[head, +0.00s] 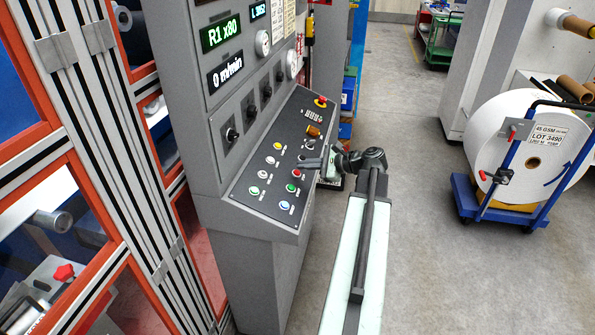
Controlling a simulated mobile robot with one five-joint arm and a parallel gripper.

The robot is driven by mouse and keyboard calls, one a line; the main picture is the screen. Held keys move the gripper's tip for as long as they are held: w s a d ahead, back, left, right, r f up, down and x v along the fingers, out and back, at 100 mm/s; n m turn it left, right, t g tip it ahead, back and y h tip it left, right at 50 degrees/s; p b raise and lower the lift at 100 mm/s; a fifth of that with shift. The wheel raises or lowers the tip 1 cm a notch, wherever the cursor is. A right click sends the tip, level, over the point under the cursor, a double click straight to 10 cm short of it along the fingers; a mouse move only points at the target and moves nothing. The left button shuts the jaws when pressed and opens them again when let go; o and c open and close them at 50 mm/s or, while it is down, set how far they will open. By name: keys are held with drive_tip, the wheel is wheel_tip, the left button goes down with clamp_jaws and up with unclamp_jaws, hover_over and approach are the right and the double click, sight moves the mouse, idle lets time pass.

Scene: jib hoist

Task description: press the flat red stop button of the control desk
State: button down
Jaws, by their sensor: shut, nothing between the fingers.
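The control desk (248,213) is a grey console with a sloped dark panel, left of centre in the head view. The flat red button (296,173) sits on the panel's right side, just above a green button (291,188). My gripper (304,163) is shut and empty. It reaches in from the right over the panel, its tips close to the red button, slightly above it in the picture. The red button stays visible; I cannot tell the height of the tips above the panel, and no contact is clear.
A red mushroom button on yellow (321,101) is at the panel's far end. Yellow (277,146), white and blue (284,205) buttons lie nearby. Red-framed machine doors stand left. A blue trolley (506,203) with a white roll (515,130) stands right. The floor between is clear.

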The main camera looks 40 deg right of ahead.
drive_tip(key=r+p, duration=0.1)
drive_tip(key=s+r+p, duration=0.1)
drive_tip(key=r+p, duration=0.1)
drive_tip(key=d+r+p, duration=0.1)
drive_tip(key=shift+s+r+p, duration=0.3)
drive_tip(key=shift+s, duration=0.05)
idle(0.8)
